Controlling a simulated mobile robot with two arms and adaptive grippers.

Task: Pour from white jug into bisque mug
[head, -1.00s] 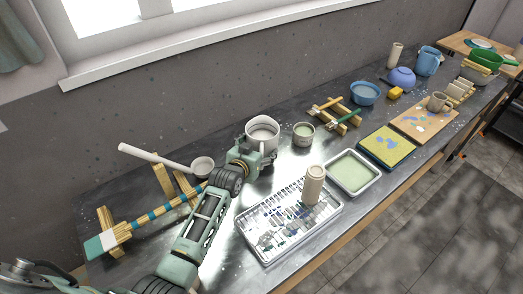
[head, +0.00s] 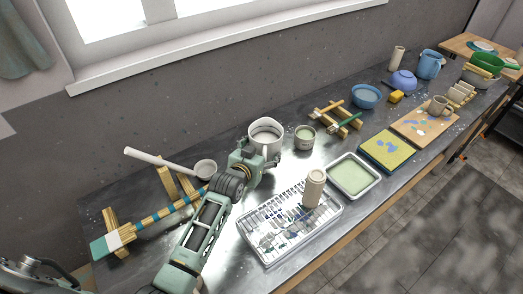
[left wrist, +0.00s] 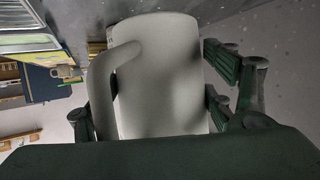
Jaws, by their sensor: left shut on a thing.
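The white jug (head: 265,141) is near the back of the bench in the head view, its open top facing up. My left gripper (head: 262,162) is shut on its body from the front. In the left wrist view the jug (left wrist: 165,78) fills the middle between the dark green fingers, its handle on the left. I cannot tell whether its base touches the bench. The bisque mug (head: 438,106), beige-grey with a handle, stands upright on a paint-spotted board (head: 411,127) far to the right. It also shows small in the left wrist view (left wrist: 65,72). My right gripper is out of view.
A white tray of colour sticks (head: 262,252) with a beige cylinder (head: 314,188) lies in front. A green-filled tray (head: 354,175), brush rest (head: 337,118) and blue bowl (head: 366,96) lie toward the mug.

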